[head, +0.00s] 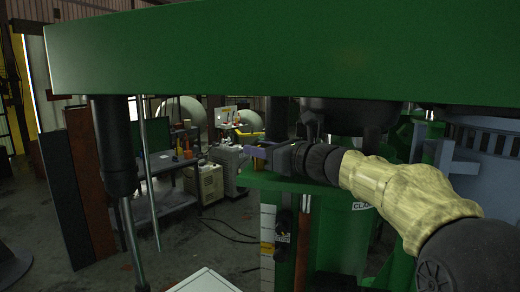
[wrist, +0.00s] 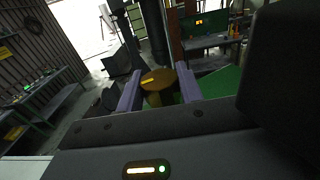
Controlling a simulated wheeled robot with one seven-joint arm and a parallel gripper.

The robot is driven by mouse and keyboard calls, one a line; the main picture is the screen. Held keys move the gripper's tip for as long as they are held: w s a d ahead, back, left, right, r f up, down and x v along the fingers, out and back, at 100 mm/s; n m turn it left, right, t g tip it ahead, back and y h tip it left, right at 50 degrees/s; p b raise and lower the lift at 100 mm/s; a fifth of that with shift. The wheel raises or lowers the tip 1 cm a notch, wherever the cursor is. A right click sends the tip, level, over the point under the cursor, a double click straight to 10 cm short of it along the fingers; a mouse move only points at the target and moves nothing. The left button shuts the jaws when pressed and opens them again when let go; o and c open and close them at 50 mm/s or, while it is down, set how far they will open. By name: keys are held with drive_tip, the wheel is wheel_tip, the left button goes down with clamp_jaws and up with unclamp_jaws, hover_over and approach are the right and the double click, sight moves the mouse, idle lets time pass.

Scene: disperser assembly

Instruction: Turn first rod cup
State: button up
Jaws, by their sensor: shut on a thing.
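My gripper (head: 257,152) reaches in from the right, under the green beam of the machine. In the wrist view its two purple fingers (wrist: 159,88) are shut on a yellow-orange cup-like part (wrist: 158,77) with a broad flat top, which I take to be the rod cup. In the head view a piece of yellow (head: 250,134) shows just behind the fingertips. The cup's lower side and the finger contact are partly hidden. I cannot tell whether it has been turned.
A wide green beam (head: 300,45) runs close above my arm. At left a black cylinder (head: 114,150) with a steel rod hangs below it. A green column (head: 340,240) stands below my wrist. A workbench (head: 165,165) and a grey machine (head: 230,165) stand behind.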

drive_tip(key=shift+f+t+b, duration=0.1)
drive_tip(key=shift+t+b, duration=0.2)
drive_tip(key=shift+b, duration=0.2)
drive_tip(key=shift+s+m+t+h+b, duration=0.1)
drive_tip(key=shift+m+t+h+b, duration=0.6)
drive_tip(key=shift+m+h+b, duration=0.1)
drive_tip(key=m+t+h+b, duration=0.2)
drive_tip(key=shift+h, duration=0.4)
drive_tip(key=shift+m+t+h+b, duration=0.35)
drive_tip(key=shift+m+t+h, duration=0.05)
drive_tip(key=shift+m+h, duration=0.1)
drive_tip(key=o, duration=1)
drive_tip(key=shift+d, duration=0.1)
